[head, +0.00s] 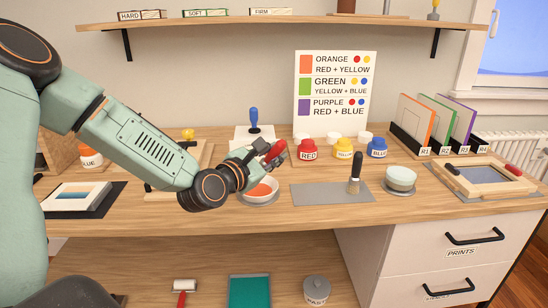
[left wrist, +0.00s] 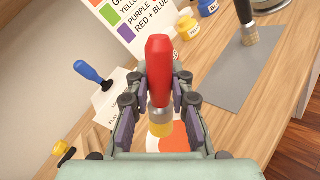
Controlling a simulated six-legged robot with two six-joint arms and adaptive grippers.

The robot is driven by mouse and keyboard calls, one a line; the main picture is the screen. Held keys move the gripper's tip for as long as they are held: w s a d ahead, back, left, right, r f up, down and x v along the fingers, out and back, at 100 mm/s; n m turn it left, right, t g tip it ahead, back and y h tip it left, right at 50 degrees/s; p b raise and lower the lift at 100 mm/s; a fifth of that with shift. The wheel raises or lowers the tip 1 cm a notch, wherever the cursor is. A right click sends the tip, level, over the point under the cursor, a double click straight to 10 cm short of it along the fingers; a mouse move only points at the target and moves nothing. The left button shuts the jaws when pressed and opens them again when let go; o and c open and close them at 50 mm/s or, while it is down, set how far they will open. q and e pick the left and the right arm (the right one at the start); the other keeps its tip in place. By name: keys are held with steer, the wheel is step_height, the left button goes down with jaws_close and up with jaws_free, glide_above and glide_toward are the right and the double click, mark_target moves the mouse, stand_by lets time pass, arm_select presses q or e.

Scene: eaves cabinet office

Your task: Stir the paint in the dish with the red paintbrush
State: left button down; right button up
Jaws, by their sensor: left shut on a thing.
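The red paintbrush (left wrist: 158,65) is between the fingers of my left gripper (head: 266,153), which is shut on it. In the head view its red handle (head: 276,150) sticks up above the fingers. In the left wrist view its tan bristles (left wrist: 161,128) point down over the orange paint. The white dish (head: 262,201) holds orange paint (head: 262,189) and stands on the desk just below my left gripper. I cannot tell whether the bristles touch the paint. My right gripper is not in view.
Red (head: 308,150), yellow (head: 343,149) and blue (head: 377,148) paint jars stand behind the dish. A blue-handled tool (head: 254,118) stands behind my gripper.

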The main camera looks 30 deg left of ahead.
arm_select(q)
steer(key=shift+s+a+r+p, duration=0.1)
steer(key=shift+r+p, duration=0.2)
steer(key=shift+r, duration=0.25)
steer(key=shift+s+a+r+p, duration=0.1)
steer(key=shift+r+p, duration=0.15)
steer(key=shift+r, duration=0.25)
steer(key=shift+w+d, duration=0.15)
steer(key=shift+w, duration=0.05)
